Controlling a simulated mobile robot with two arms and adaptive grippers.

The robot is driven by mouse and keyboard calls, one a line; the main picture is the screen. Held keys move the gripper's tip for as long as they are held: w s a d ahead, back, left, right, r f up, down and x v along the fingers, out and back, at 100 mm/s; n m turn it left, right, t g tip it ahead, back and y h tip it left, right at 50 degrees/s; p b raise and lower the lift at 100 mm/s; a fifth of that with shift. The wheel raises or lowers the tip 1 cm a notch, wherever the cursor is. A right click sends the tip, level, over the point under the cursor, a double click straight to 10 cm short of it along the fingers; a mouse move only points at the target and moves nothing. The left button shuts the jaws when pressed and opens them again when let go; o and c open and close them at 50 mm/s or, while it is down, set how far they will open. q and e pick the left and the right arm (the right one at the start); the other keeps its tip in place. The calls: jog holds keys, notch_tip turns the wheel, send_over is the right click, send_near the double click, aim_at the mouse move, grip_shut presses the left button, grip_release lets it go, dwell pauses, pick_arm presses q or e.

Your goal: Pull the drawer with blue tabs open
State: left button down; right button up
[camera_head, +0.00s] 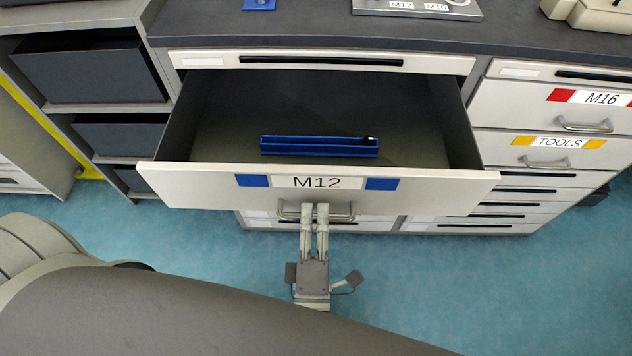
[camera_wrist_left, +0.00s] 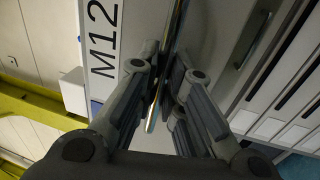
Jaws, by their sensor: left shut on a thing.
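The drawer with blue tabs (camera_head: 220,187), labelled M12, stands pulled out from the cabinet, its inside open to view. A blue holder (camera_head: 320,146) lies on the drawer floor. My left gripper (camera_head: 315,212) is at the middle of the drawer's front, its fingers shut on the metal bar handle (camera_head: 345,217) below the label. In the left wrist view the fingers (camera_wrist_left: 163,75) close on the handle bar (camera_wrist_left: 176,25), with the M12 label beside it. My right gripper is not in view.
Shut drawers labelled M16 (camera_head: 600,98) and TOOLS (camera_head: 558,142) are at the right. An open shelf unit (camera_head: 55,108) stands at the left. A metal plate (camera_head: 415,8) and a small blue part (camera_head: 259,4) lie on the dark countertop. Blue floor (camera_head: 215,240) is free in front.

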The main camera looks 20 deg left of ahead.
pick_arm(q)
jog(key=shift+r+v, duration=0.15)
jog(key=shift+v, duration=0.65)
jog(key=shift+r+v, duration=0.15)
jog(key=shift+v, duration=0.65)
jog(key=c, duration=1.5)
grip_release()
jog(key=shift+c, duration=0.2)
